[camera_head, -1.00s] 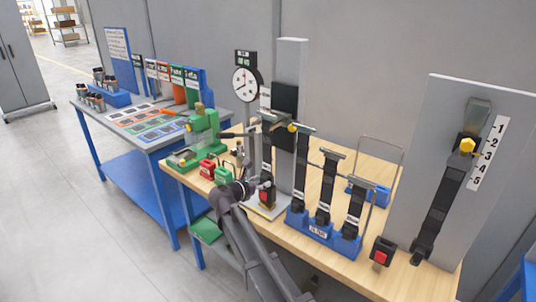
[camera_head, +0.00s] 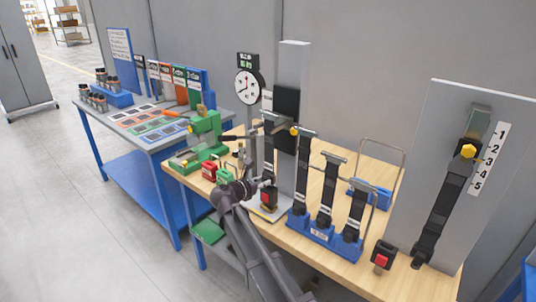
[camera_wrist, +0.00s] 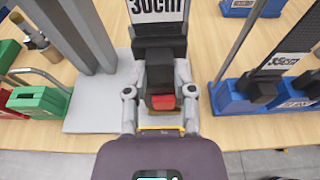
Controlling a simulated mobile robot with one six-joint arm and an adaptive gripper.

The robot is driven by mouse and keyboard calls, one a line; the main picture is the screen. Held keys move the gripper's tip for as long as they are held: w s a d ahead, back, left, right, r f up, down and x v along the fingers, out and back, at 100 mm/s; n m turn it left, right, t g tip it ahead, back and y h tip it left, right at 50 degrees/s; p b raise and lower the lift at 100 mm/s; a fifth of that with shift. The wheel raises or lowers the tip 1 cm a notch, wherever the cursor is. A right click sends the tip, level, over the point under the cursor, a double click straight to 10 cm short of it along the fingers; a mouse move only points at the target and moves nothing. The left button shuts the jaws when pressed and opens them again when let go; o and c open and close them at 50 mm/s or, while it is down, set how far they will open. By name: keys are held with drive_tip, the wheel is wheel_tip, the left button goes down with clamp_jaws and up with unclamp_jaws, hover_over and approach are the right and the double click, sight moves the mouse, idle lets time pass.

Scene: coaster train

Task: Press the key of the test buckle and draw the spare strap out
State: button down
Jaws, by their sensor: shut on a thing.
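The test buckle (camera_wrist: 157,76) is a black block with a red key (camera_wrist: 163,102), standing at the foot of the grey post. In the head view the buckle (camera_head: 268,197) shows just right of my wrist. A black strap (camera_wrist: 158,42) with a white 30 cm label stands upright behind the key, its lower end in the buckle. My gripper (camera_wrist: 160,98) has one finger on each side of the buckle, closed in on it around the red key. Whether the key is pressed down cannot be told.
A blue rack (camera_head: 322,236) with several upright straps stands close on the right. A grey post (camera_head: 290,65) and a round dial (camera_head: 248,86) stand behind. Green and red blocks (camera_head: 209,170) lie left. Another red-keyed buckle (camera_head: 382,257) is at the front right.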

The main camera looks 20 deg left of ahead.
sight(269, 169)
drive_tip(key=shift+w+r+p, duration=0.1)
drive_tip(key=shift+r+p, duration=1.75)
drive_tip(key=shift+r, duration=0.2)
drive_tip(key=s+a, duration=0.4)
drive_tip(key=s, duration=0.7)
drive_tip(key=shift+a, duration=0.3)
idle(1.2)
